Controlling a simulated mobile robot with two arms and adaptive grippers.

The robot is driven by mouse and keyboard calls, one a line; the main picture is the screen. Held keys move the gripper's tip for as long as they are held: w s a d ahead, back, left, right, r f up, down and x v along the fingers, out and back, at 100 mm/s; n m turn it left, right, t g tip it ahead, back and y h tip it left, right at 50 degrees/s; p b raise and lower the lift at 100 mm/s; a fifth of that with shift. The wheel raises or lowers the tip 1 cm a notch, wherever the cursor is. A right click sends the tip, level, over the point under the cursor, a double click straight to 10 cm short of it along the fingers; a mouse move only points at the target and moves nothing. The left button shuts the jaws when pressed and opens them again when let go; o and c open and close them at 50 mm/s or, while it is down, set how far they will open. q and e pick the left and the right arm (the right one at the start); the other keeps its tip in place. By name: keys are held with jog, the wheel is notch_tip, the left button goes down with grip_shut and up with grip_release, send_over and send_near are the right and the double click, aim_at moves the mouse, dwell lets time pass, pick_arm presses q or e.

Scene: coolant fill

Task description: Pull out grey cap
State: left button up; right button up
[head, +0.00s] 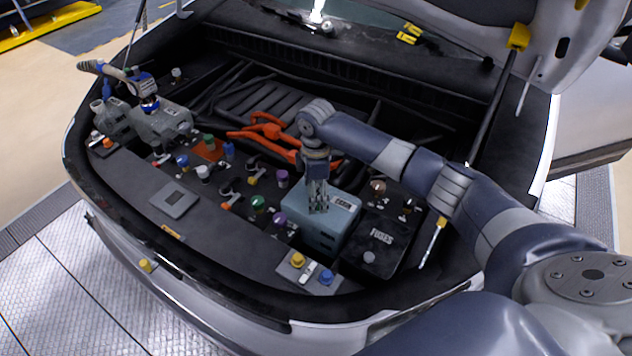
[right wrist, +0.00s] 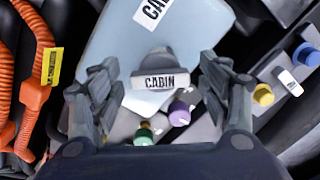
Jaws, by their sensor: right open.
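The grey cap labelled CABIN (right wrist: 160,70) sits on the light blue-grey reservoir (head: 331,232), which also shows in the right wrist view (right wrist: 200,30). My right gripper (head: 318,207) comes down over the top of this reservoir. In the right wrist view its two fingers (right wrist: 161,72) are open, one on each side of the cap, with a gap on both sides. In the head view the fingers hide the cap. My left gripper is not in view.
A black FUSES box (head: 385,240) stands right of the reservoir. Orange cables (head: 265,128) run behind it. Green, purple, yellow and blue caps sit on the front panel (head: 215,225). A grey and blue nozzle (head: 148,88) stands at the left. A raised hood is at upper right.

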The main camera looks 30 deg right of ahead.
jog(key=shift+f, duration=0.1)
jog(key=c, duration=1.2)
jog(key=shift+o, duration=1.2)
jog(key=shift+n+p, duration=0.35)
jog(key=shift+n, duration=1.35)
jog(key=shift+p, duration=0.3)
jog(key=shift+s+n, duration=0.1)
jog(key=shift+n, duration=0.3)
jog(key=shift+n+p, duration=0.3)
jog(key=shift+n, duration=0.9)
